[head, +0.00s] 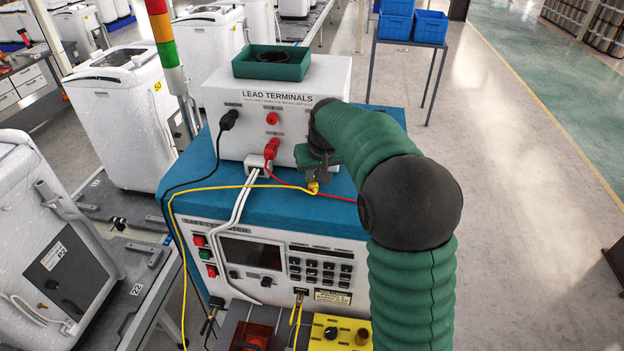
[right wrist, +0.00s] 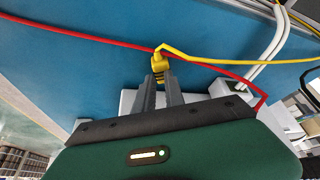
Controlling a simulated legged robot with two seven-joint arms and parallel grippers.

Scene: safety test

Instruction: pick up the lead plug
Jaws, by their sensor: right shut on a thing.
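A yellow lead plug (head: 313,187) on a yellow cable hangs just in front of the white lead terminals box (head: 327,95). My right gripper (head: 313,177) is shut on this plug, above the blue top of the test unit. In the right wrist view the two grey fingers (right wrist: 160,88) close around the yellow plug (right wrist: 158,68). A red plug (head: 271,148) sits in the box's lower red socket, and a black plug (head: 229,119) sits at its left. My arm hides the right part of the box front. My left gripper is not in view.
The blue-topped test unit (head: 190,165) has a control panel on its front. A red cable (right wrist: 70,38) and white cables (head: 238,215) run close to the held plug. A green tray (head: 250,70) stands on the box. A signal tower (head: 161,35) rises at the left.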

